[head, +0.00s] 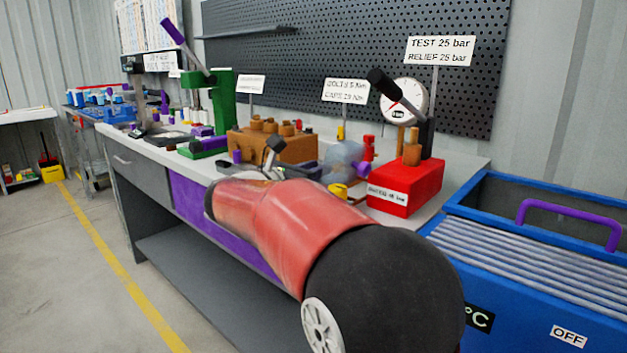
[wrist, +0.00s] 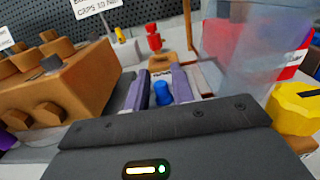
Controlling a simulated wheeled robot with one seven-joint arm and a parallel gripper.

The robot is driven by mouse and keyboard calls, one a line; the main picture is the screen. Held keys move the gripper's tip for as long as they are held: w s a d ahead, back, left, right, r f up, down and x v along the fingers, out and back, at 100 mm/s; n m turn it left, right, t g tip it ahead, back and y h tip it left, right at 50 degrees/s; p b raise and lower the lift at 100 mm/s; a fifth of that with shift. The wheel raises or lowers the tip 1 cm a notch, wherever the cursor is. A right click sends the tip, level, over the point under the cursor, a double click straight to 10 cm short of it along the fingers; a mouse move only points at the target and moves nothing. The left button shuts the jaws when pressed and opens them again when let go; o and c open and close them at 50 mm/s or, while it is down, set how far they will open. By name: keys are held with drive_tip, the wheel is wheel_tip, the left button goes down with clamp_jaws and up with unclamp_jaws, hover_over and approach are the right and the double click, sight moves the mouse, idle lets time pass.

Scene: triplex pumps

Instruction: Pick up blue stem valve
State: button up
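The blue stem valve (wrist: 162,93) shows as a small blue upright piece near the middle of the wrist view. My gripper (wrist: 161,74) is open, with a greyish-purple finger on either side of the blue piece and visible space between them. The valve's lower part is hidden behind the dark gripper body. I cannot tell whether either finger touches it. In the head view my red arm reaches over the bench and hides the valve and most of the gripper.
A brown pump block (head: 270,146) stands left of the gripper. A red test stand (head: 405,188) with a gauge (head: 404,100) stands to the right. A yellow part (wrist: 296,108) and a translucent vessel (head: 343,160) are close on the right. A blue washer (head: 540,255) stands beside the bench.

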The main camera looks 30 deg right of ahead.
clamp_jaws()
drive_tip(key=shift+r, duration=0.1)
